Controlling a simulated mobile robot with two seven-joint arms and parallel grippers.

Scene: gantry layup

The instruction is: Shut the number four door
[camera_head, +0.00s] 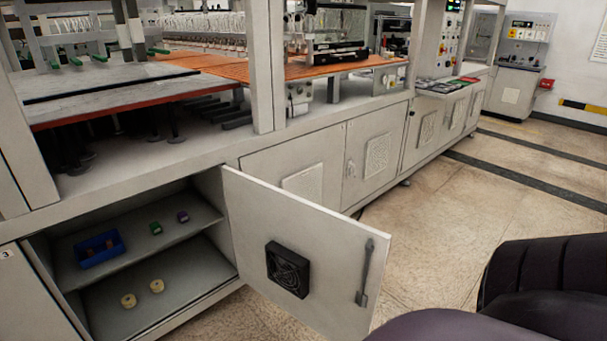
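A grey cabinet door (308,244) stands wide open, hinged on its left edge and swung out toward me. Its inner face shows, with a black fan (288,270) and a dark latch handle (365,272) near the free edge. No number shows on this face. The open cabinet compartment (198,254) lies left of the door. The panel left of it carries a label "3" (5,254). Neither of my grippers is in view.
The compartment's shelf holds a blue bin (100,250), a green block (155,228) and a purple block (183,216). Two yellowish rings (142,293) lie below. Closed cabinet doors (375,160) continue to the right. The tiled floor (480,210) right of the door is clear.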

